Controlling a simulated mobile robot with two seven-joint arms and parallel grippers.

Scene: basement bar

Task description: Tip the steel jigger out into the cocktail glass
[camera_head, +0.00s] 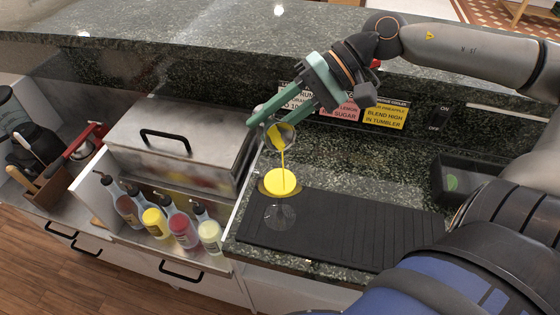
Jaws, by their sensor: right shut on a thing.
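My right gripper (297,98) reaches in from the right and is shut on the steel jigger (271,141). The jigger is tipped over, with its mouth towards the lower right. A thin yellow stream (282,163) runs from it down into the cocktail glass (261,184). The glass stands upright on the black bar mat, and yellow liquid (280,181) shows in its bowl. The jigger is above the glass and apart from it. The fingers partly hide the jigger. My left gripper is not in view.
The black ribbed mat (350,230) lies along the counter edge. Several capped bottles (183,229) stand in a rail at the left, below a lidded steel bin (180,140). Recipe cards (384,114) stand behind my gripper. A dark tray (465,178) sits at the right.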

